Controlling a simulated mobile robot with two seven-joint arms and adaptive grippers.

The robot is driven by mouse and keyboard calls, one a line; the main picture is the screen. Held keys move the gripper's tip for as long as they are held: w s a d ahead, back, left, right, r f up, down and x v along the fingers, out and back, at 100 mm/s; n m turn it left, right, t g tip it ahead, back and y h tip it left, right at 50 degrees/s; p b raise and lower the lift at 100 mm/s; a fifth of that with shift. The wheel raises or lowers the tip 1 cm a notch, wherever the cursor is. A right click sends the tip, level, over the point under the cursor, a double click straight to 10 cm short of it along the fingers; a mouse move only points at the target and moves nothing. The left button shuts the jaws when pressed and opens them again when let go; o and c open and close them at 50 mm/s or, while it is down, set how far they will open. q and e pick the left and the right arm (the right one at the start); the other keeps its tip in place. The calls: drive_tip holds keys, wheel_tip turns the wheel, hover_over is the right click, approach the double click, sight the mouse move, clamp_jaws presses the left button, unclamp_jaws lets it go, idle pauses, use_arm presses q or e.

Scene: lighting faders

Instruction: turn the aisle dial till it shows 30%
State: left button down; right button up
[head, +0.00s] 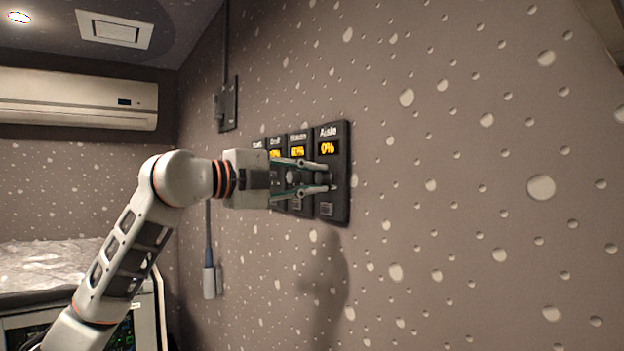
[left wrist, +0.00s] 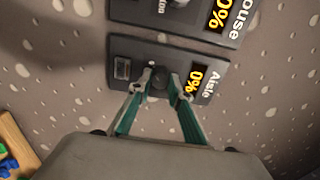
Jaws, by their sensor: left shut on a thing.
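The Aisle panel (head: 340,205) is a dark plate on the wall at the right end of a row of similar panels. Its yellow display (head: 327,148) reads 0%. The display also shows in the left wrist view (left wrist: 197,82), beside the word Aisle. The round dark aisle dial (left wrist: 159,82) sits mid-panel. My left gripper (head: 327,178) is shut on the dial, with one finger on each side of it in the left wrist view (left wrist: 160,82). The fingers partly hide the dial. My right gripper is in neither view.
The House panel (left wrist: 190,12) is close beside the Aisle panel. A wall switch box (head: 228,105) and a hanging cable with a grey end (head: 209,280) are to the left. The wall right of the Aisle panel is clear of fixtures.

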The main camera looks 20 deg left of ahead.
use_arm(q)
drive_tip(key=shift+m, duration=0.3)
drive_tip(key=shift+m+p, duration=0.3)
drive_tip(key=shift+m, duration=0.6)
drive_tip(key=m, duration=0.8)
drive_tip(key=shift+m+p, duration=0.35)
drive_tip(key=shift+m, duration=0.05)
drive_tip(key=m, duration=0.4)
drive_tip(key=shift+m, duration=0.3)
drive_tip(key=c, duration=1.8)
unclamp_jaws()
drive_tip(key=shift+c, duration=0.2)
